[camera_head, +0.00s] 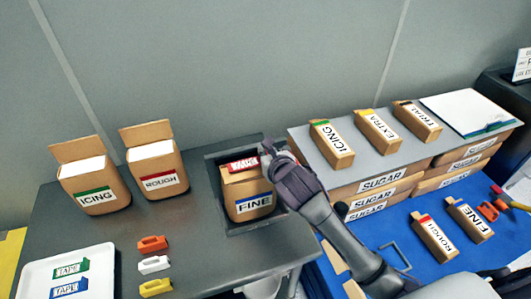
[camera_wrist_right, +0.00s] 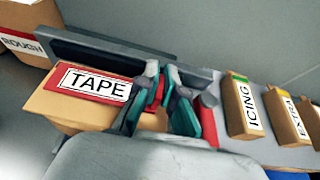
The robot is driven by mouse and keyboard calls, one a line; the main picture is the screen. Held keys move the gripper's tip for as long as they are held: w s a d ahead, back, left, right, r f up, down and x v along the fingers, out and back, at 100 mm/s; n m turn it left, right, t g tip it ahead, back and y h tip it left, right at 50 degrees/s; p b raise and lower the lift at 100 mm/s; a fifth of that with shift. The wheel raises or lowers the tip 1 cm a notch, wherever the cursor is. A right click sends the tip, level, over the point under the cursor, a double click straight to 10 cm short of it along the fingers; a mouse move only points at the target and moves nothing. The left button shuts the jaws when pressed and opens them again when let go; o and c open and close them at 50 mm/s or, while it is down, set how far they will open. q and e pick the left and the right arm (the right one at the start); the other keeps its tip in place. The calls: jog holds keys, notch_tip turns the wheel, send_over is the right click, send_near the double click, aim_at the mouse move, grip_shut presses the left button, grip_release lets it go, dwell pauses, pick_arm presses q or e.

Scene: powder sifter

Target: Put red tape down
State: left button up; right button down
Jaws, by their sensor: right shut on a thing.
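The red tape (camera_head: 240,164), a red strip with a white TAPE label, is at the top of the brown FINE box (camera_head: 251,188). In the right wrist view the tape (camera_wrist_right: 62,77) lies along or just above the box top (camera_wrist_right: 62,105); contact is not clear. My right gripper (camera_head: 268,152) is shut on the right end of the tape, and its dark fingers also show in the right wrist view (camera_wrist_right: 168,85). The fingers hide that end. My left gripper is not in view.
The FINE box stands in a dark recessed tray (camera_head: 214,192). ICING (camera_head: 93,187) and ROUGH (camera_head: 155,167) boxes stand to its left. A white tray (camera_head: 101,272) holds green and blue tapes. SUGAR boxes (camera_head: 378,182) are at right. Bare grey table lies in front of the recess.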

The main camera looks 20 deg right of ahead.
jog(key=shift+f, duration=0.7)
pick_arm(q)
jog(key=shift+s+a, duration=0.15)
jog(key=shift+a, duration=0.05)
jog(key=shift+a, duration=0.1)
pick_arm(e)
jog(key=c, duration=1.3)
grip_release()
jog(key=shift+f, duration=0.1)
pick_arm(q)
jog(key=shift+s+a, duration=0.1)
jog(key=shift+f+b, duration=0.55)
jog(key=shift+b, duration=0.05)
pick_arm(e)
jog(key=v, duration=1.2)
jog(key=shift+s, duration=0.1)
